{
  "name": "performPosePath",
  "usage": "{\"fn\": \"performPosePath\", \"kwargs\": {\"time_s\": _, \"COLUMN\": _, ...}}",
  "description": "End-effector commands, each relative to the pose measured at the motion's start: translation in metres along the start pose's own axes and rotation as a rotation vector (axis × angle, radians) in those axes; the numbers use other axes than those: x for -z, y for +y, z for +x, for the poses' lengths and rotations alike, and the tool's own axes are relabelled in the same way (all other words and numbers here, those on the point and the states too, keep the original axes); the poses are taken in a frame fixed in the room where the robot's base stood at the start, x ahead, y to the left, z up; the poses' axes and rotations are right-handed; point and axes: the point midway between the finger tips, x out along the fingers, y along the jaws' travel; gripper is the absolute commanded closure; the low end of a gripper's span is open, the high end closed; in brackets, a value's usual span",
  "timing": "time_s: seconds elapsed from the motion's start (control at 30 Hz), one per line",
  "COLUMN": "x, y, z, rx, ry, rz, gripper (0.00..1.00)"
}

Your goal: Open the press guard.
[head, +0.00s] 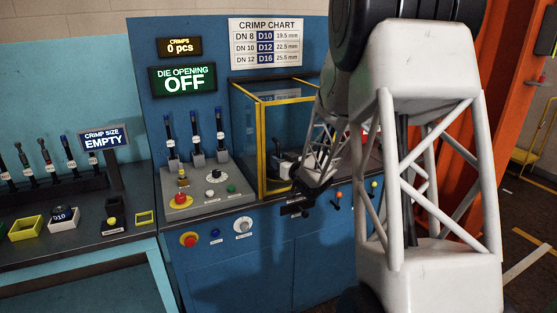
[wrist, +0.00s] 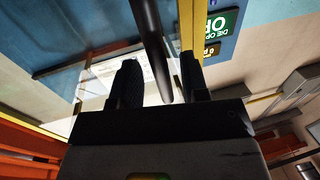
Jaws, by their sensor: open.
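The press guard (head: 262,145) is a clear box with a yellow frame around the press opening, on the blue crimping machine; it looks closed. My gripper (head: 296,190) is at the lower front of the guard in the head view. In the wrist view my gripper (wrist: 160,80) is open, with its two dark fingers apart. A dark rounded bar (wrist: 150,40), which looks like the guard's handle, reaches into the space between the fingers. I cannot tell whether a finger touches it. A yellow frame edge (wrist: 186,25) runs just beyond the right finger. My arm hides the guard's right part.
A sloped control panel (head: 208,190) with buttons stands left of the guard, with several blue-topped tools (head: 195,135) upright behind it. Small coloured-knob levers (head: 337,200) sit right of my gripper. A bench (head: 80,235) with dies is at far left.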

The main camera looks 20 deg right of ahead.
Motion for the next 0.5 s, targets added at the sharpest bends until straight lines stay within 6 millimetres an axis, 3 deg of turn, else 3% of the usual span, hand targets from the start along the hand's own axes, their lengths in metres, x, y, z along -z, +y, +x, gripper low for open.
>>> {"fn": "performPosePath", "kwargs": {"time_s": 0.2, "x": 0.0009, "y": 0.0002, "z": 0.0116, "rx": 0.0, "ry": 0.001, "rz": -0.001, "gripper": 0.59}}
{"fn": "performPosePath", "kwargs": {"time_s": 0.5, "x": 0.0007, "y": 0.0001, "z": 0.0133, "rx": -0.001, "ry": 0.0, "rz": 0.0, "gripper": 0.59}}
